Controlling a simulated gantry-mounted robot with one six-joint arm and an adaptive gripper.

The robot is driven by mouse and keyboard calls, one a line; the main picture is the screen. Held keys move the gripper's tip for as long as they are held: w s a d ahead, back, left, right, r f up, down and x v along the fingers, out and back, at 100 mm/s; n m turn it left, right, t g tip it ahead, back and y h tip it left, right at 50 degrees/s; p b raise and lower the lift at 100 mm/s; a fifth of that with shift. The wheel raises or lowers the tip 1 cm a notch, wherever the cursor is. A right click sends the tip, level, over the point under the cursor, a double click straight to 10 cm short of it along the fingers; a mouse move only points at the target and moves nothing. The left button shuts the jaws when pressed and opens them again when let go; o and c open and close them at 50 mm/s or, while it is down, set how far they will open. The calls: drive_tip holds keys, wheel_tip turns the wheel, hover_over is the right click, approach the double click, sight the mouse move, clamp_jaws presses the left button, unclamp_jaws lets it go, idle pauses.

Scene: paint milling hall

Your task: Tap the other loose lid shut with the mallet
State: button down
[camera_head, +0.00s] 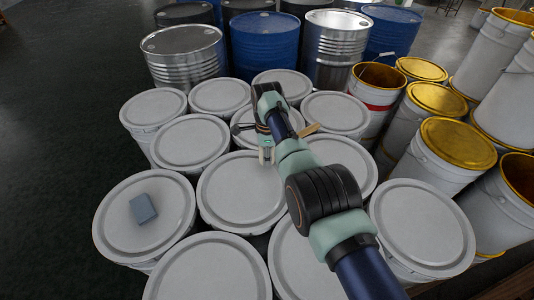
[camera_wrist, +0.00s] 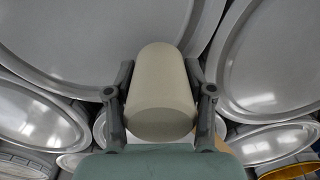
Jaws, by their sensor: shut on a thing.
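My gripper (camera_head: 267,157) reaches over the middle of the group of white lidded drums, just above or at the back edge of a central lid (camera_head: 243,193). It is shut on the mallet. The mallet's cream cylindrical head (camera_wrist: 160,95) sits between the two fingers in the wrist view. Behind the gripper a lid (camera_head: 243,118) is partly hidden by my arm. I cannot tell which lid is loose, or whether the mallet touches one.
A blue-grey block (camera_head: 142,209) lies on the front left lid (camera_head: 118,232). Yellow-rimmed pails (camera_head: 457,142) crowd the right, one an open pail with a red band (camera_head: 377,107). Blue drums (camera_head: 265,45) and steel drums (camera_head: 185,55) stand behind. Dark floor (camera_head: 60,130) is clear at left.

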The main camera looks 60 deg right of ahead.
drive_tip(key=shift+f+b, duration=0.45)
drive_tip(key=shift+f, duration=0.4)
wheel_tip(320, 180, up, 7)
drive_tip(key=p, duration=0.6)
drive_tip(key=shift+f, duration=0.25)
drive_tip(key=shift+r+p, duration=0.1)
drive_tip(key=shift+p, duration=0.2)
